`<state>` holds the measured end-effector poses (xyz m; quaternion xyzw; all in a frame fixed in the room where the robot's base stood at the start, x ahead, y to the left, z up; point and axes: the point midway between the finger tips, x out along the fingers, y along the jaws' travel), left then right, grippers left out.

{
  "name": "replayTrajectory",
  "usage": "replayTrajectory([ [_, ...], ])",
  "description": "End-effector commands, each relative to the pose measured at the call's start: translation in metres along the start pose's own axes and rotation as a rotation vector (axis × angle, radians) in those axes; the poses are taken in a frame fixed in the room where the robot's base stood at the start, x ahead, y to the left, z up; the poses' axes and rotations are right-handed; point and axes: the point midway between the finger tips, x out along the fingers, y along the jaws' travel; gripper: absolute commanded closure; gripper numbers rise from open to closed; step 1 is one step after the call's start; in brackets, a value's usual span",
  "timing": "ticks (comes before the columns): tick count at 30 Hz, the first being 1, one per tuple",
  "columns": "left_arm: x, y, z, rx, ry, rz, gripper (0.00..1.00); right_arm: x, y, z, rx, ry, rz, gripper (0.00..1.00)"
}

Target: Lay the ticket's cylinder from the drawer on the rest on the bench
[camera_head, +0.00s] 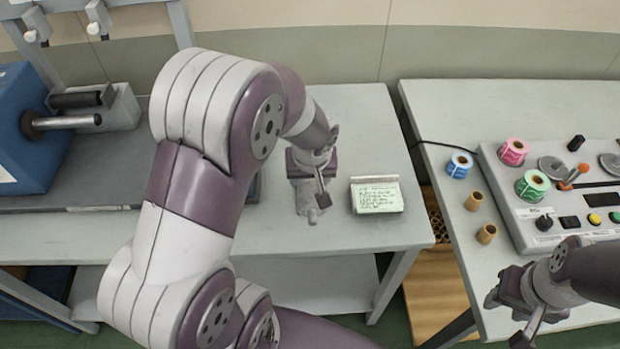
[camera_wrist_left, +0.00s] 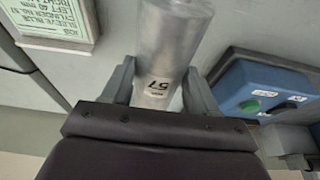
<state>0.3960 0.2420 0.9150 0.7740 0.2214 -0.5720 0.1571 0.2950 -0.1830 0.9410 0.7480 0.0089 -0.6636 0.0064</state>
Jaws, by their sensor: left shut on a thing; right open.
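My left gripper (camera_head: 318,190) is over the left bench (camera_head: 360,125), left of the ticket. In the left wrist view it (camera_wrist_left: 158,88) is shut on a grey metal cylinder (camera_wrist_left: 172,40) with a dark number on its side, perhaps 57. The cylinder also shows below the gripper in the head view (camera_head: 305,200); whether it touches the bench I cannot tell. The ticket (camera_head: 377,197) is a pale green card with writing, also in the left wrist view (camera_wrist_left: 55,18). My right gripper (camera_head: 508,315) is open and empty by the right table. I cannot make out the rest; my left arm covers part of the bench.
A blue machine (camera_head: 30,130) with a metal shaft stands on the left. The right table (camera_head: 440,110) carries label rolls (camera_head: 513,151), small brown cores (camera_head: 486,234) and a control panel (camera_head: 560,222). A wooden crate or drawer (camera_head: 440,275) shows between the tables.

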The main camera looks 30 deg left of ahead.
Motion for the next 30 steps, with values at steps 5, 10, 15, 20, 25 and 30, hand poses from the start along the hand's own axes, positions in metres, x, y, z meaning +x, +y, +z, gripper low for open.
replayTrajectory([
  [5, 0.013, 0.0, -0.019, -0.003, -0.001, -0.001, 1.0, -0.002, 0.0, 0.0, 0.0, 0.0, 0.0, 0.57],
  [10, 0.031, -0.001, -0.031, -0.002, 0.0, -0.001, 1.0, 0.004, 0.0, 0.0, 0.0, 0.0, 0.0, 0.57],
  [15, 0.053, 0.0, -0.024, -0.001, 0.001, 0.0, 1.0, 0.026, 0.0, 0.003, 0.0, -0.001, 0.0, 0.57],
  [20, 0.064, 0.0, -0.021, -0.001, 0.001, 0.001, 1.0, 0.037, 0.0, 0.005, 0.0, -0.001, 0.0, 0.57],
  [25, 0.068, 0.0, -0.019, -0.001, 0.001, 0.0, 1.0, 0.041, 0.0, 0.005, 0.0, 0.0, 0.0, 0.57],
  [30, 0.068, 0.0, -0.018, -0.001, -0.001, 0.0, 1.0, 0.041, 0.0, 0.005, 0.0, 0.0, 0.0, 0.57],
])
